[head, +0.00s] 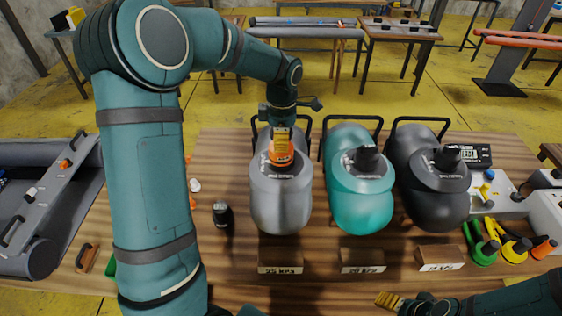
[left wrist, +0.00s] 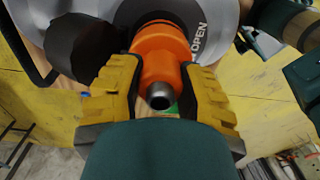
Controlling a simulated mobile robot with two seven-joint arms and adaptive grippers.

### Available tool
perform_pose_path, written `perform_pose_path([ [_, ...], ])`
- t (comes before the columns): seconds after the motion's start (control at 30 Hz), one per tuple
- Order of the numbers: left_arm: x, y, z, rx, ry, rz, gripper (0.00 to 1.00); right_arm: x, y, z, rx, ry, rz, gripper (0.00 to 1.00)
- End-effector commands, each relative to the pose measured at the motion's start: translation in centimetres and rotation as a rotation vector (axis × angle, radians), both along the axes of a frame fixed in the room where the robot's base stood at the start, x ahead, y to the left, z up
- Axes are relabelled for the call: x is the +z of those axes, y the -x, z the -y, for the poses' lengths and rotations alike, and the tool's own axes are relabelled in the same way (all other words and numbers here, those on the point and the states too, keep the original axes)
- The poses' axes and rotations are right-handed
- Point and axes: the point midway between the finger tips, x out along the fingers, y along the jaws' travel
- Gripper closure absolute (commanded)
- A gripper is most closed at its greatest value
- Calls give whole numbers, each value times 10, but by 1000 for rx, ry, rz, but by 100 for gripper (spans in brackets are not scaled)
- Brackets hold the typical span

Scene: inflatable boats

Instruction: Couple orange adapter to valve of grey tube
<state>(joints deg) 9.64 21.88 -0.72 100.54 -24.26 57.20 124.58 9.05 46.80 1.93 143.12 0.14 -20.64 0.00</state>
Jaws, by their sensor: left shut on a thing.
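The grey tube (head: 281,205) lies on the wooden table, leftmost of three tubes. The orange adapter (head: 281,158) is at the valve area on its upper end. My left gripper (head: 283,140) reaches it from above and is shut on the adapter. In the left wrist view, the yellow fingers (left wrist: 160,92) sit on both sides of the adapter (left wrist: 160,48), whose far end meets the grey tube's round fitting beside the word OPEN. The valve itself is hidden, so full seating cannot be told. My right gripper (head: 390,299) is low in the head view, away from the tubes.
A teal tube (head: 360,205) and a black tube (head: 436,200), both with black caps, lie to the right. A loose black cap (head: 222,215) stands left of the grey tube. Wooden label blocks (head: 280,261) line the front. Colored adapters (head: 485,251) and a pump box are at right.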

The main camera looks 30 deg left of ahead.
Motion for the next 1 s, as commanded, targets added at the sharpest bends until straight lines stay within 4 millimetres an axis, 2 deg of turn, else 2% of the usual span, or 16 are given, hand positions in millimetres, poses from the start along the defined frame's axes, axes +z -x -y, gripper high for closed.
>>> perform_pose_path([
  [1.0, -12, 0, 0, -1, 0, 0, 100, -9, 0, 0, 0, 0, 0, 33],
])
